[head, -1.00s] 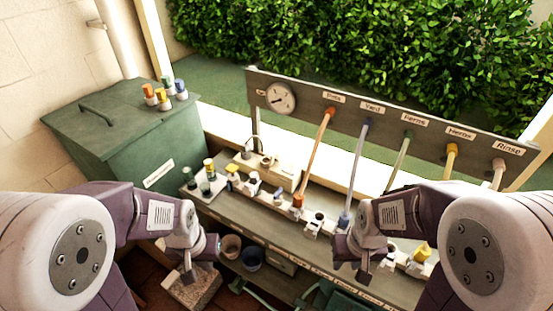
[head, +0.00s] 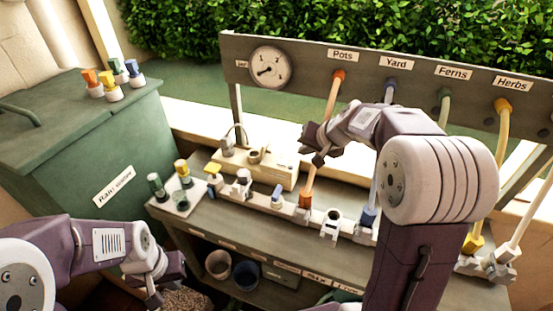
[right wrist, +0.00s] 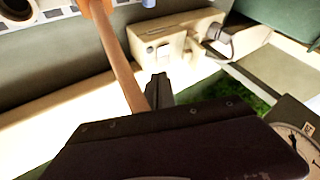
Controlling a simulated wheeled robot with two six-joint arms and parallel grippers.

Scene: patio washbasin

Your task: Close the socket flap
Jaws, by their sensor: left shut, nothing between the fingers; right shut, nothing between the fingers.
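A cream socket box (head: 278,172) sits at the back of the bench, and also shows in the right wrist view (right wrist: 175,45). On it are a grey plug-like piece (head: 228,146) with a thin cord and a small round fitting (head: 254,156). I cannot tell which part is the flap or how far open it is. My right gripper (head: 314,146) is shut and empty, above and to the right of the box, near the orange-ended hose. Its dark fingertips show in the right wrist view (right wrist: 160,90). My left gripper (head: 156,290) is shut and empty, low in front of the bench.
An orange-ended hose (head: 332,105) rises close beside my right gripper. A row of valves and taps (head: 276,196) runs along the bench front. A gauge (head: 269,68) hangs on the back board. A green bin (head: 110,150) with coloured fittings (head: 113,92) stands left.

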